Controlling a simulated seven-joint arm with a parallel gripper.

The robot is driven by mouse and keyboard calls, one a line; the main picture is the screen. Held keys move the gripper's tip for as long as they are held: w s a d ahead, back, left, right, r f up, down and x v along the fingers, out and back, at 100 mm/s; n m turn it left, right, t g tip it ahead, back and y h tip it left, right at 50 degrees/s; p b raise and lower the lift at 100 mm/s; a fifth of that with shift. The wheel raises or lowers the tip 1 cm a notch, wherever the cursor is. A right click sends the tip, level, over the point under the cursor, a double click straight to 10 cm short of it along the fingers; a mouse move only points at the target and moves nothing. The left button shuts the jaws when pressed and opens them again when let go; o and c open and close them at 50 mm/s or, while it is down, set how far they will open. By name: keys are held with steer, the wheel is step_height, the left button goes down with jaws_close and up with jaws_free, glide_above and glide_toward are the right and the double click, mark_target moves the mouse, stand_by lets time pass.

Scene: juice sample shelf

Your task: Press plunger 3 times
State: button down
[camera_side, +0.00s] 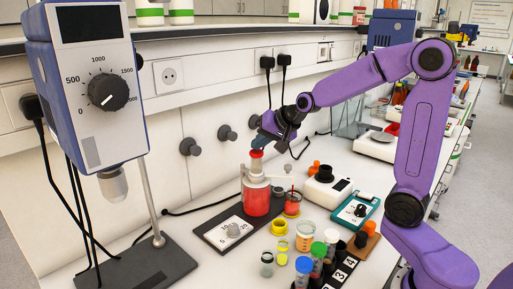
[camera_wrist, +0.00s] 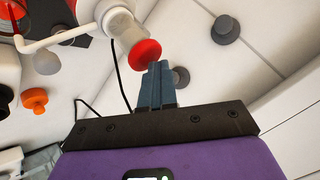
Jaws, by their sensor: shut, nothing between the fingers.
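The plunger's red cap (camera_side: 256,153) tops a clear and white dispenser (camera_side: 257,180) that stands on a bottle of red liquid (camera_side: 256,202). The red cap also shows in the wrist view (camera_wrist: 145,54). My gripper (camera_side: 257,138) is shut and empty, pointing down just above the red cap. In the wrist view its fingertips (camera_wrist: 158,66) lie at the cap's edge. I cannot tell whether they touch it. A small beaker with red liquid (camera_side: 292,203) stands to the right of the bottle, near the dispenser's spout.
The bottle stands on a dark stirrer plate (camera_side: 233,228). An overhead stirrer (camera_side: 90,80) on a stand is at left. Several capped sample vials (camera_side: 318,256) stand in front. A white device (camera_side: 327,188) and a teal scale (camera_side: 355,209) are at right. Wall knobs (camera_side: 227,133) are behind.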

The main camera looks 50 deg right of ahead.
mark_target(260, 152)
steer(key=shift+s, duration=0.1)
steer(key=shift+r, duration=1.25)
step_height(260, 152, up, 5)
steer(key=shift+r, duration=0.1)
stand_by(0.9)
